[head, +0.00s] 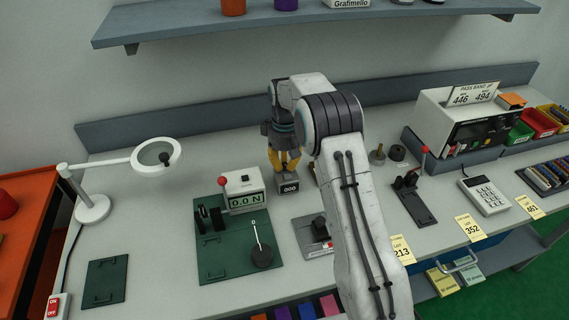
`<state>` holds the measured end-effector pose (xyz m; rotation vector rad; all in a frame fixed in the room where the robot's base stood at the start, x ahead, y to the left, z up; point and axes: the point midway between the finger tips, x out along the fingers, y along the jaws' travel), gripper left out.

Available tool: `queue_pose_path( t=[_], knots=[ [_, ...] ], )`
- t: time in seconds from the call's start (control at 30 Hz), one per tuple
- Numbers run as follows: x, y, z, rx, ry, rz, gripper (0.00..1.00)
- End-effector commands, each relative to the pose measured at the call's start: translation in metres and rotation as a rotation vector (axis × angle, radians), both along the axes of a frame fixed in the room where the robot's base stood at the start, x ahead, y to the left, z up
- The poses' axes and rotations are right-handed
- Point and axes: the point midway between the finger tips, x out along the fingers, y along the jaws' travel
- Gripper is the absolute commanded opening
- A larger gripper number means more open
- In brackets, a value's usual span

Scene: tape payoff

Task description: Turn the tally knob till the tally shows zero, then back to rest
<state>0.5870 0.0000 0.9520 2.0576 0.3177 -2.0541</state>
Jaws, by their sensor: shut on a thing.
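The tally (288,187) is a small dark box with a white-on-black display, standing on the bench just right of the green-based tester. Its display seems to read 000, but it is small. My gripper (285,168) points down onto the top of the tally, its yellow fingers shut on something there. The tally knob is hidden between the fingers, so I cannot see its angle. My arm comes in from the front right and covers the bench right behind the tally.
A tester reading 0.0 N (243,198) with a red-ball lever stands close on the left. A ring lamp (155,157) stands further left. A shelf (300,22) hangs above.

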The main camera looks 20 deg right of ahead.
Motion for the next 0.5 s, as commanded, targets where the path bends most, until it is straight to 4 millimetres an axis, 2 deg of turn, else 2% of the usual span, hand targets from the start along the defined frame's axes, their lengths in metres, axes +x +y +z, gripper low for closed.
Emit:
queue_pose_path(
  t=[0.23,0.27,0.5],
  knots=[
    [-0.0017,0.0,-0.0026,0.0,0.007,0.001,0.0],
    [-0.0017,0.0,-0.0026,0.0,0.007,0.001,0.19],
    [-0.0008,-0.0001,-0.0013,0.0,0.004,0.002,0.4]
  ],
)
